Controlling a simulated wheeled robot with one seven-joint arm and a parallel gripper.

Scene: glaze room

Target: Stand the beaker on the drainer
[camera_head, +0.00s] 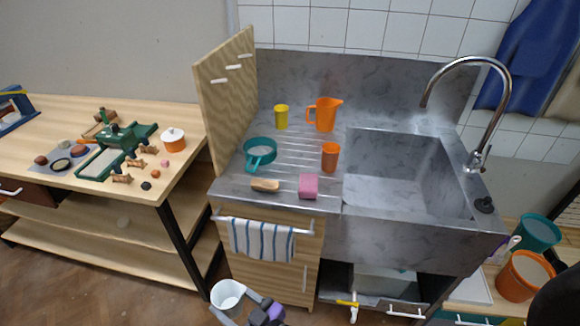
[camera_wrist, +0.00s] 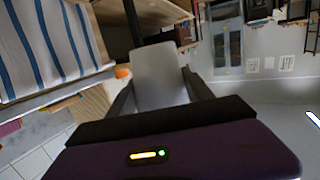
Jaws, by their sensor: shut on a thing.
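My gripper (camera_head: 241,304) is low in front of the sink unit, at the bottom of the head view. It is shut on a pale grey-white beaker (camera_head: 228,293), held in the air below the towel and worktop height. In the wrist view the beaker (camera_wrist: 160,76) sits between the two dark fingers. The drainer (camera_head: 292,152) is the ribbed grey surface left of the basin. On it stand a yellow cup (camera_head: 282,118), an orange jug (camera_head: 325,116), a teal pan (camera_head: 260,152) and an orange tumbler (camera_head: 330,158).
A brush (camera_head: 265,185) and a pink sponge (camera_head: 308,187) lie along the drainer's front edge. A wooden panel (camera_head: 228,92) rises at its left. The basin (camera_head: 400,185) and tall tap (camera_head: 490,100) are right. A striped towel (camera_head: 262,240) hangs on the front rail.

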